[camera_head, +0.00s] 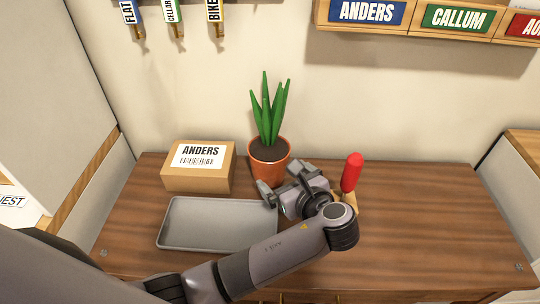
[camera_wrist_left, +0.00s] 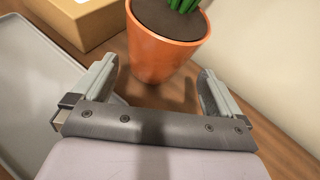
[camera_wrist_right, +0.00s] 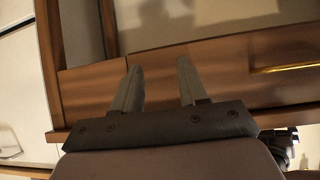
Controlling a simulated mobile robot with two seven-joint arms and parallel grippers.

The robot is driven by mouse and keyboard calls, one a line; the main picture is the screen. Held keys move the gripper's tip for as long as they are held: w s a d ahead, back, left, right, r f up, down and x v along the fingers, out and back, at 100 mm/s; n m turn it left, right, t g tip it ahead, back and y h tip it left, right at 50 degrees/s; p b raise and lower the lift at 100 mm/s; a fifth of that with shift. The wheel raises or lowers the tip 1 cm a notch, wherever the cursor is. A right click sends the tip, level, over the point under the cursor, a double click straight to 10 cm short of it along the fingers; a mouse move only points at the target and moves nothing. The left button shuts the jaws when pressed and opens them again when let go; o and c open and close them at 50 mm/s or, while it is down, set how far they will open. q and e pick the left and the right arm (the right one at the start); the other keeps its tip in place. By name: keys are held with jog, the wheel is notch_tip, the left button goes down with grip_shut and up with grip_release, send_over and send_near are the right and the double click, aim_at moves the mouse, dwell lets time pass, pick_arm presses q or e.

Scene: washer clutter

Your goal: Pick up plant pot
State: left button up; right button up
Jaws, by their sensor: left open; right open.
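The plant pot (camera_head: 269,172) is orange terracotta with dark soil and tall green leaves. It stands upright on the wooden table near the back wall. It also shows in the left wrist view (camera_wrist_left: 165,52), just ahead of and between the open fingers. My left gripper (camera_head: 279,181) is open and empty, close to the front of the pot; I cannot tell whether a finger touches it. It also shows in the left wrist view (camera_wrist_left: 160,85). My right gripper (camera_wrist_right: 160,75) is open and empty in the right wrist view, facing a wooden surface, and is out of the head view.
A cardboard box labelled ANDERS (camera_head: 198,168) stands left of the pot. A grey tray (camera_head: 218,243) lies in front of the box. A red-topped object (camera_head: 351,173) stands right of my left gripper. The table's right side (camera_head: 430,215) is clear. Labelled bins (camera_head: 410,18) hang above.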

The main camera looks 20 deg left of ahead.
aim_at(278, 173)
pick_arm(q)
jog(key=x, duration=0.6)
jog(key=shift+s+f, duration=0.15)
jog(key=c, duration=0.9)
jog(key=shift+c, duration=1.1)
